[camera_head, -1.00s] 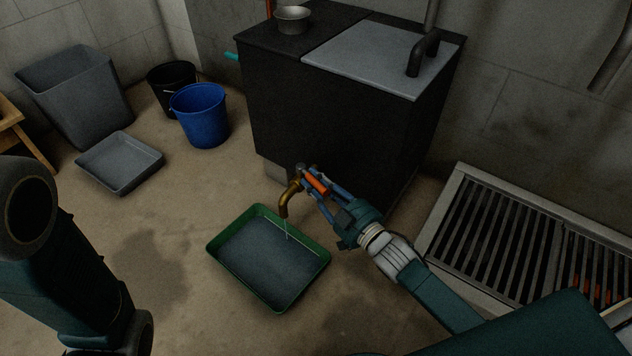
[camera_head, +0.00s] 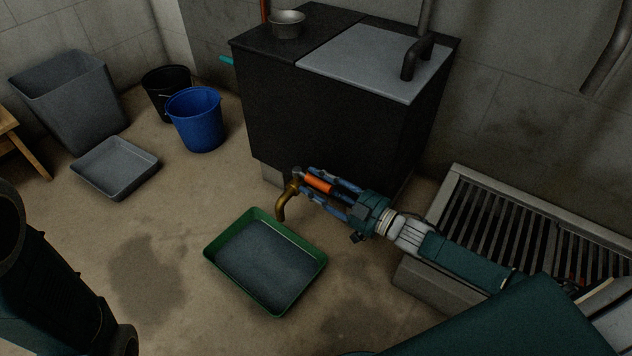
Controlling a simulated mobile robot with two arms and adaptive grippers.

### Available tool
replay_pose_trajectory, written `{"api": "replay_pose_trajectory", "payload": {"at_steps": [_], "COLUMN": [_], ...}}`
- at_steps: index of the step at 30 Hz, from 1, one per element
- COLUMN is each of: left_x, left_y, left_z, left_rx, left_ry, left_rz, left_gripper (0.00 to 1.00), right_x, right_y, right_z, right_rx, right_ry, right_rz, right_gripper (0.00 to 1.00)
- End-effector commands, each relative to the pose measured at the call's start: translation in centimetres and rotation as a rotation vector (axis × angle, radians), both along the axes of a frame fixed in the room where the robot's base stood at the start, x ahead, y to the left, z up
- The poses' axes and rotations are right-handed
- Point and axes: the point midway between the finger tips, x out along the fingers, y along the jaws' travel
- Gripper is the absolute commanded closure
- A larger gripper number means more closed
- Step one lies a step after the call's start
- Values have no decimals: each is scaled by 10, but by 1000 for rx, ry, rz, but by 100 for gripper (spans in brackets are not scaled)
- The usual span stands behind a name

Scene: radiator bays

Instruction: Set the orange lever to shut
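The orange lever (camera_head: 318,184) sits on a brass tap (camera_head: 283,200) low at the front corner of the black cabinet. The lever points right, away from the spout. My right gripper (camera_head: 305,183) reaches in from the right with its two blue fingers apart, one on each side of the lever. I cannot tell whether a finger touches it. No water stream shows below the spout. Part of my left arm shows at the left edge; its gripper is out of view.
A green tray (camera_head: 214,262) holding dark liquid lies below the tap. The black cabinet (camera_head: 330,120) stands behind it. A slatted grate (camera_head: 470,205) lies under my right arm. A blue bucket (camera_head: 196,122), black bucket (camera_head: 160,82) and grey tray (camera_head: 115,168) stand left.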

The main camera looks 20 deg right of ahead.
Motion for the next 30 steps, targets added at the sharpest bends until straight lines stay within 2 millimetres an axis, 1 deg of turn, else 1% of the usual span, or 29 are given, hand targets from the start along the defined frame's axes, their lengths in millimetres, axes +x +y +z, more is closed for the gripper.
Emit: {"api": "replay_pose_trajectory", "payload": {"at_steps": [7,11,14,24,30], "left_x": [2,2,2,2,2], "left_y": [1,1,1,0,0], "left_z": [-1,-1,-1,-1,-1], "left_rx": [-4,-5,-4,-2,-1], "left_ry": [8,10,9,7,7], "left_rz": [-3,-3,-3,-1,-1], "left_gripper": [60,60,60,60,60], "right_x": [1,-4,-16,-77,-97], "right_y": [0,-3,-11,-48,-61], "right_z": [3,2,1,0,2], "right_rx": [2,3,1,-1,1], "right_ry": [-5,-4,-2,1,-2], "right_rz": [0,0,-1,1,2], "right_gripper": [61,61,61,61,61]}}
